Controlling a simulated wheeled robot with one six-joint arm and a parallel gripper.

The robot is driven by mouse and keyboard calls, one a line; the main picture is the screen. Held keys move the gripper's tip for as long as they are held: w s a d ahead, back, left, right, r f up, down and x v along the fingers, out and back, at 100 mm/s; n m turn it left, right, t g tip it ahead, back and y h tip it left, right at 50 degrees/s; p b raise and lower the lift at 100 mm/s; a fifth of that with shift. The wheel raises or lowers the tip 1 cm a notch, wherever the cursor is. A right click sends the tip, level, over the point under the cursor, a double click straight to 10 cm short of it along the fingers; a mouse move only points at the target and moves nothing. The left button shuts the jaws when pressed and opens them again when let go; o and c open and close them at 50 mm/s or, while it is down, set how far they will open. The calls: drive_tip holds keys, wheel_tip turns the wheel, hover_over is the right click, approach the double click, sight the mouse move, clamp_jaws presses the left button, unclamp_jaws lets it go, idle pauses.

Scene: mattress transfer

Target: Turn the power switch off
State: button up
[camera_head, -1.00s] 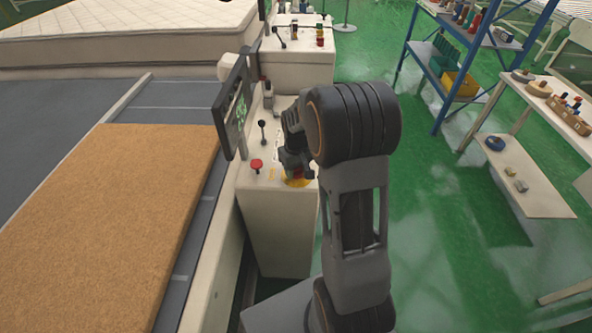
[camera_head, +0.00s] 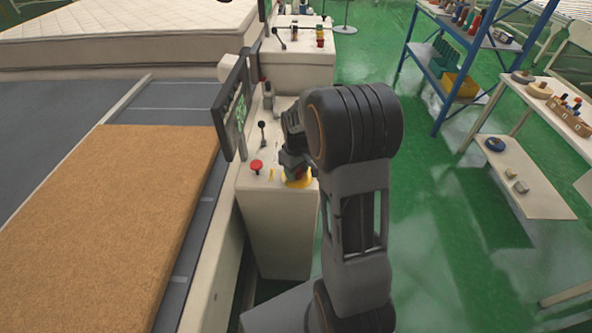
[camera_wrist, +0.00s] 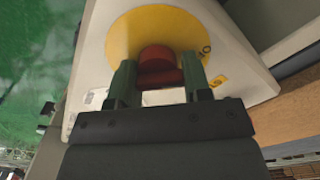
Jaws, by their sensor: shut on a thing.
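The power switch (camera_wrist: 157,60) is a red knob on a round yellow plate (camera_wrist: 190,25), on top of the white control console (camera_head: 277,225). My gripper (camera_wrist: 160,83) is shut on the red knob, with one finger on each side of it in the wrist view. In the head view my gripper (camera_head: 297,172) points down at the console's near right corner, where the yellow plate shows partly and the knob is mostly hidden behind the gripper.
A red mushroom button (camera_head: 256,166) and a black lever (camera_head: 262,132) stand on the console left of my gripper. A dark screen (camera_head: 232,108) rises beside them. A brown pad (camera_head: 110,230) lies on the conveyor at left. Green floor at right is open up to the blue shelf (camera_head: 450,125).

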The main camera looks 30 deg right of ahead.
drive_tip(key=o, duration=0.9)
drive_tip(key=shift+w, duration=0.1)
drive_tip(key=shift+r, duration=0.15)
wheel_tip(320, 180, up, 14)
drive_tip(key=shift+f+b, duration=0.2)
drive_tip(key=shift+b, duration=0.1)
drive_tip(key=s+a+m+t, duration=0.1)
drive_tip(key=s+a, duration=0.2)
drive_tip(key=s, duration=0.2)
drive_tip(key=s+a+f+m+t, duration=0.1)
drive_tip(key=s+a, duration=0.2)
drive_tip(key=s, duration=0.2)
drive_tip(key=s+a+m+t, duration=0.1)
drive_tip(key=s+a+t, duration=0.1)
drive_tip(key=s, duration=0.4)
drive_tip(key=shift+a+f, duration=0.25)
drive_tip(key=shift+a, duration=0.5)
